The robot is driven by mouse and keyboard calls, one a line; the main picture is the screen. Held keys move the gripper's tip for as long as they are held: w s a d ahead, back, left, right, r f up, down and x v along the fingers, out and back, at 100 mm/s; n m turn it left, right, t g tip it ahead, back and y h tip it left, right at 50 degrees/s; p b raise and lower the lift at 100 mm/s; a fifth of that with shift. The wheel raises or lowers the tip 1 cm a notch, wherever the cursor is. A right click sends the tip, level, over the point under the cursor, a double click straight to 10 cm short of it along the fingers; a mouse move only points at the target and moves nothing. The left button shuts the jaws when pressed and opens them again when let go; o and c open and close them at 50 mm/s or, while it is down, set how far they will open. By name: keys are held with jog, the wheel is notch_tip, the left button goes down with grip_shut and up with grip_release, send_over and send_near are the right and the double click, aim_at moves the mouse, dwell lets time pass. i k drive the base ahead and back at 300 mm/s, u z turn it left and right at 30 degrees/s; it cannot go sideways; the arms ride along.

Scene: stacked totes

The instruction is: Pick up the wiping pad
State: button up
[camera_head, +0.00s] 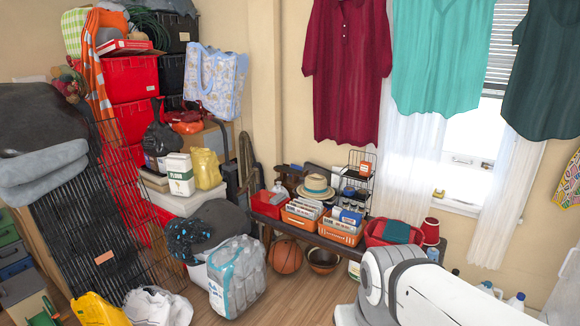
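I cannot pick out the wiping pad for certain. A dark teal, flat, cloth-like thing (396,230) lies in a red basin (374,238) at the right end of the low bench. It is too small to tell whether it is the pad. My arm reaches in from the lower right, in front of the floor near the basin. My gripper is not in view.
The bench also holds orange baskets (338,236), a straw hat (315,188) and a black wire rack (356,180). A basketball (286,256) and a bowl (323,261) sit below. Stacked red totes (133,80) stand left. Some wooden floor (285,300) is clear in front.

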aim_at(439, 192)
jog(key=u, duration=0.15)
jog(key=i, duration=2.1)
jog(key=z, duration=1)
jog(key=i, duration=1.45)
jog(key=z, duration=0.9)
jog(key=i, duration=0.2)
jog(key=z, duration=0.2)
jog(key=k, duration=0.7)
jog(key=z, duration=0.2)
jog(key=i, duration=0.8)
jog(key=u, duration=0.2)
jog(key=k, duration=0.95)
jog(key=z, duration=0.05)
